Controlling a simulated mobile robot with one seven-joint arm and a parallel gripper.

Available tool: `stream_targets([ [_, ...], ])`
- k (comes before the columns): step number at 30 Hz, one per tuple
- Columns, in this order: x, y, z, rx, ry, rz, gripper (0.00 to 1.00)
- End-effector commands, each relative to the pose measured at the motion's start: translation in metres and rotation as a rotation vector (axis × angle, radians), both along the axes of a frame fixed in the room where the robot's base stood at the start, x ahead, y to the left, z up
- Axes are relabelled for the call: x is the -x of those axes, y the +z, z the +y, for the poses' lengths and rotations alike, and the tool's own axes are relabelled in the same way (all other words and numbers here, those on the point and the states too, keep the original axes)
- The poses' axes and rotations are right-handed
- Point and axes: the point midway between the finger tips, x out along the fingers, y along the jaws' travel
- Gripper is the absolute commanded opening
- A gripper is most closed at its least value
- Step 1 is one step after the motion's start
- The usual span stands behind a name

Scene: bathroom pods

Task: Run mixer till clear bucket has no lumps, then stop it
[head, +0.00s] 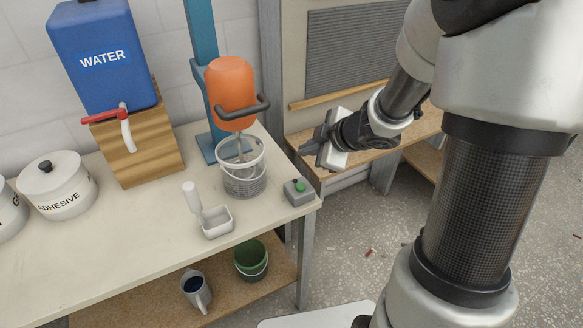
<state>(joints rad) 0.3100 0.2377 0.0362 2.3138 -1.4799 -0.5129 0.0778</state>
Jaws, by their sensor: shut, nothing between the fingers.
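The orange mixer (231,88) with a dark handle hangs on a blue stand (204,60) above the bench. Its metal paddle reaches down into the clear bucket (244,184). The bucket stands on the blue base and holds greyish contents; I cannot tell whether there are lumps or whether the paddle is turning. My gripper (307,148) is shut and empty, right of the bucket and behind the switch box in the picture, apart from both.
A blue water container (102,60) with a red tap stands on a wooden block (138,150). A white scoop (215,222) and a white adhesive pot (60,190) are on the bench (120,250). A green bucket (250,258) and jug (196,290) are on the lower shelf.

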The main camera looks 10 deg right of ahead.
Motion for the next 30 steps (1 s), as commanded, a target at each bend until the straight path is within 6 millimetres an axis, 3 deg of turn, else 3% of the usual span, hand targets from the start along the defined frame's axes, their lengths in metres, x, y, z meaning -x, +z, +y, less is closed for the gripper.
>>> stream_targets([
  [17,0.002,-0.009,0.003,-0.008,0.023,0.008,0.0],
  [23,0.002,-0.024,0.003,-0.008,0.022,0.007,0.0],
  [30,0.002,-0.055,0.003,-0.009,0.021,0.007,0.0],
])
